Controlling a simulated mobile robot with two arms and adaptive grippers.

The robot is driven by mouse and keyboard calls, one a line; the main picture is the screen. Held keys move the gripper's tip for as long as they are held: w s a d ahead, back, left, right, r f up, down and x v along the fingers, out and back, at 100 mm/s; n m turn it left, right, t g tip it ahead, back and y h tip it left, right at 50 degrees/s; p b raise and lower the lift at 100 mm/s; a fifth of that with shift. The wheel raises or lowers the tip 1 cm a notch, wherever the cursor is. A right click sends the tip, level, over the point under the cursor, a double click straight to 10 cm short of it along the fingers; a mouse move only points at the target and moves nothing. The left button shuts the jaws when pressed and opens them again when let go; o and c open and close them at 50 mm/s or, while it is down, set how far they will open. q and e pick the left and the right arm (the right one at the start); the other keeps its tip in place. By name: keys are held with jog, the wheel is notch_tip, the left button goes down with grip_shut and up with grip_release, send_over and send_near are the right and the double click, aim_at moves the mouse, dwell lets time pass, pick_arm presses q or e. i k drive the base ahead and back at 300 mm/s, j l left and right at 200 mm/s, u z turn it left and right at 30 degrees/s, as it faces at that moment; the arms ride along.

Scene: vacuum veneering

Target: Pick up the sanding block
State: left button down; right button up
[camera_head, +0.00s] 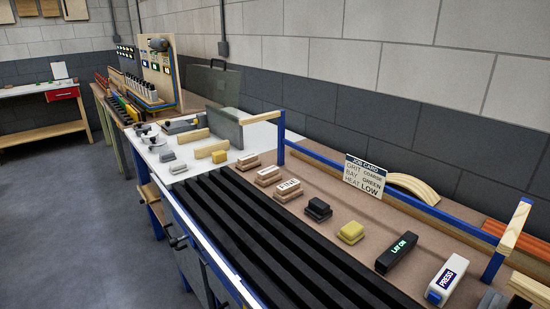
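Several small blocks stand in a row on the brown bench top beside a black ribbed bed. Three are tan with white labels: a far one (247,162), a middle one (267,176) and a near one (288,190). The near label seems to read FINE; the other two labels are too small to read. A black block (318,209) and a yellow block (351,232) stand nearer in the same row. Neither of my grippers is in view.
The black ribbed bed (270,240) runs along the bench front. A black LAY ON device (396,254) and a white PRESS device (446,281) stand at the near right. Blue posts (282,138) rise at the back edge. Grey floor (60,200) is clear at left.

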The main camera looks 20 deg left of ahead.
aim_at(248, 163)
jog(key=i+j+z, duration=0.15)
jog(key=j, duration=0.4)
jog(key=i+j+z, duration=0.15)
jog(key=j, duration=0.45)
jog(key=i+j+z, duration=0.15)
jog(key=j, duration=0.45)
jog(key=j+z, duration=0.1)
jog(key=j, duration=0.5)
jog(key=i, duration=0.05)
